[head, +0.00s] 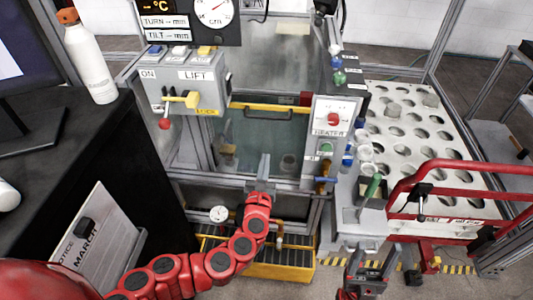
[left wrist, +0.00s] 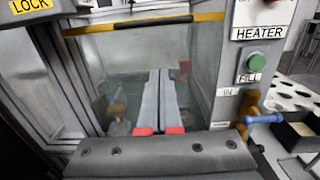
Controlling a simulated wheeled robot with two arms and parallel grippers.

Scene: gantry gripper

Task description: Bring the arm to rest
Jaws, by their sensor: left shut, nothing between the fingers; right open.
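My left arm (head: 195,275) is red and reaches in from the lower left of the head view. Its grey left gripper (head: 264,168) is in front of the glass-fronted tank (head: 240,135). The left gripper's fingers (left wrist: 158,100) lie together in the left wrist view, shut with nothing between them, pointing towards the tank. My right gripper (head: 372,260) is low in the head view, below the perforated rack. Its two fingers stand apart and it is empty.
A control box (head: 190,88) marked LIFT and a HEATER panel (head: 332,122) flank the tank. A blue-handled valve (left wrist: 265,118) sits right of the left gripper. A perforated rack (head: 400,125) and red rail (head: 455,165) are at right. A white bottle (head: 90,60) stands on the black bench.

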